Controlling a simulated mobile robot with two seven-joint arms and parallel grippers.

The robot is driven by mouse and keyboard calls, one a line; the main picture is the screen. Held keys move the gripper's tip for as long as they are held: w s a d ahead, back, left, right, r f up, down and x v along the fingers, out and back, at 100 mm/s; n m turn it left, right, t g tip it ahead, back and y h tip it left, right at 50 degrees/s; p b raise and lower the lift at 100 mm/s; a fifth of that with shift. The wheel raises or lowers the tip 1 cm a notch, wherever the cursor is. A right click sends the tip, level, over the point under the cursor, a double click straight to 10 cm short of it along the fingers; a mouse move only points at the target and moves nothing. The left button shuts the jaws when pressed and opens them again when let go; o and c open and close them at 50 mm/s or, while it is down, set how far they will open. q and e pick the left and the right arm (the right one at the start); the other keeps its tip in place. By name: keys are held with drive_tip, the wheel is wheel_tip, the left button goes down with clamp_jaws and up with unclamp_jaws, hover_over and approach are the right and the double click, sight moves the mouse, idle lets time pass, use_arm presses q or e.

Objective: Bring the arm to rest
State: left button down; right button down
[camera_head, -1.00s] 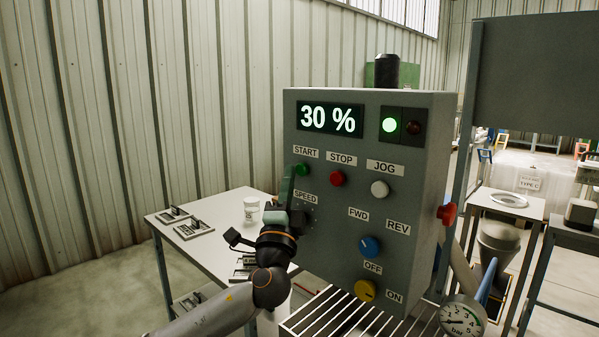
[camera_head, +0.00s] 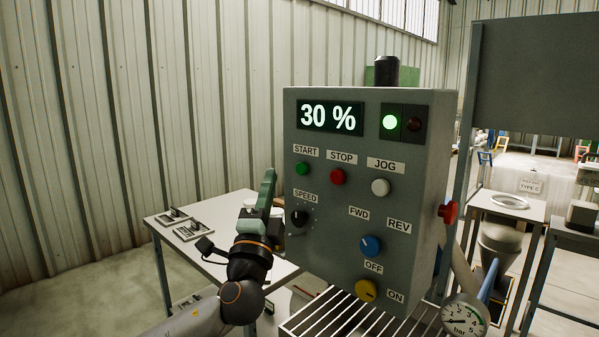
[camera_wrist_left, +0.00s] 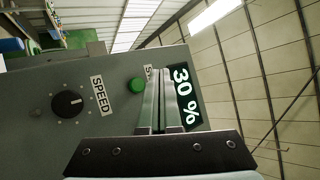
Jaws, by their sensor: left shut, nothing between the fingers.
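My left gripper (camera_head: 269,176) is shut and empty, its fingers pointing up just left of the grey control box (camera_head: 330,255) in the head view. It stands apart from the box face as far as I can tell. In the left wrist view the closed fingers (camera_wrist_left: 158,72) overlap the box face near the green START button and the display. The display (camera_head: 330,117) reads 30 %, and the green lamp (camera_head: 390,124) is lit. The black SPEED knob (camera_head: 299,217) is uncovered; it also shows in the left wrist view (camera_wrist_left: 67,104). My right gripper is in neither view.
A white table (camera_head: 160,222) with small dark-handled plates stands behind my left arm. Free space lies left, before the wall.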

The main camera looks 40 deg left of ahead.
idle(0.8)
use_arm(q)
drive_tip(key=s+d+f+n+g+h, duration=0.2)
drive_tip(key=f+g, duration=0.1)
drive_tip(key=f, duration=0.7)
drive_tip(key=s+d+f+n+g+h, duration=0.1)
drive_tip(key=d+f+n+g, duration=0.15)
drive_tip(key=f, duration=0.75)
drive_tip(key=s+d+f+n+g+h, duration=0.15)
drive_tip(key=f+g, duration=0.25)
drive_tip(key=f, duration=0.6)
drive_tip(key=s+d+f+n+g+h, duration=0.1)
drive_tip(key=s+d+f+g+h, duration=0.3)
drive_tip(key=s+d+f, duration=0.5)
drive_tip(key=s+d+f+n+g+h, duration=0.2)
drive_tip(key=s+d+f+g+h, duration=0.35)
drive_tip(key=s, duration=0.55)
drive_tip(key=w+d+f+t+p, duration=0.4)
drive_tip(key=f+t+p, duration=0.1)
drive_tip(key=f+t, duration=0.1)
drive_tip(key=shift+w+d+f+t+p, duration=0.2)
drive_tip(key=shift+w+f+t+p, duration=0.1)
drive_tip(key=shift+w+f+t, duration=0.15)
